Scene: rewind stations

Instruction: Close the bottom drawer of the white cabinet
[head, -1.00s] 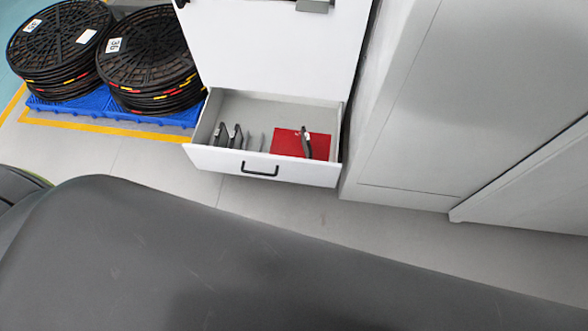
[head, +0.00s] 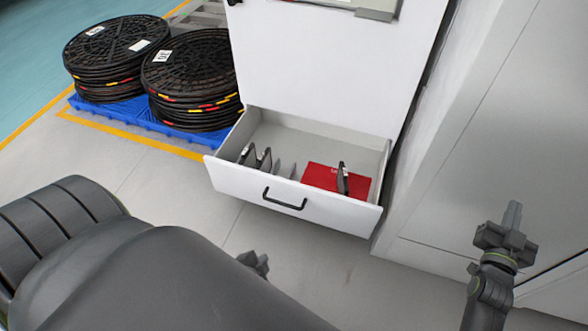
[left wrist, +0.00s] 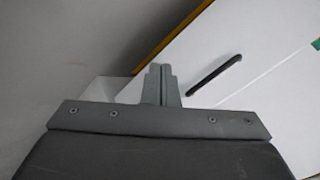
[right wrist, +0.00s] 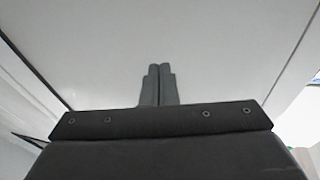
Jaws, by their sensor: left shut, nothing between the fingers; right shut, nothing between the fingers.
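The white cabinet (head: 335,60) stands at the upper middle of the head view. Its bottom drawer (head: 290,192) is pulled open, with a black bar handle (head: 284,199) on its front. My left gripper (head: 260,262) is shut and empty, in front of and below the drawer front, apart from it and partly hidden by my arm. The left wrist view shows its closed fingers (left wrist: 160,72) and a black handle (left wrist: 214,74) on a white surface to their right. My right gripper (head: 512,218) is shut and empty, off to the right in front of a grey panel; its fingers (right wrist: 158,70) show closed in its wrist view.
A red flat item (head: 322,178) and several dark thin pieces lie or stand in the drawer. Stacks of black reels (head: 190,75) sit on blue pallets (head: 170,127) at the left. A large grey-white cabinet (head: 480,130) stands close on the right. Floor before the drawer is clear.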

